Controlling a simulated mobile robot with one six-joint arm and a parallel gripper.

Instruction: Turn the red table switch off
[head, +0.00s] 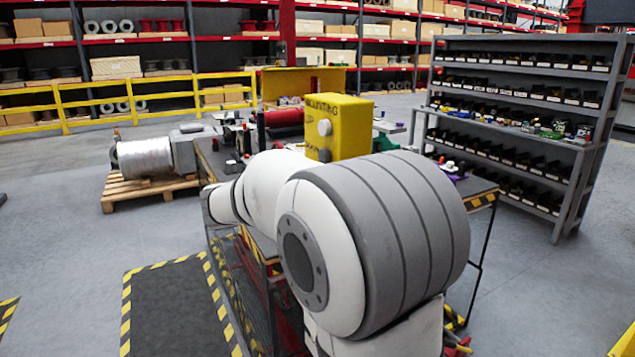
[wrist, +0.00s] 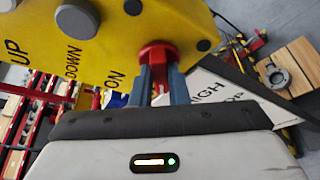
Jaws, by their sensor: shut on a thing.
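The red table switch (wrist: 157,52) sticks out from the face of the yellow control box (wrist: 150,15) in the wrist view. My gripper (wrist: 160,76) is shut on the switch, with one finger on either side of its stem. The word ON is printed on the box to the left of the switch. In the head view the yellow box (head: 350,125) stands on the workbench, behind my arm. My arm hides the switch and my gripper there.
Grey knobs (wrist: 78,18) and the words UP and DOWN are on the same box face. The cluttered workbench (head: 480,187) extends around the box. A grey shelf (head: 520,95) with small bins stands at the right. Open floor (head: 60,240) lies at the left.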

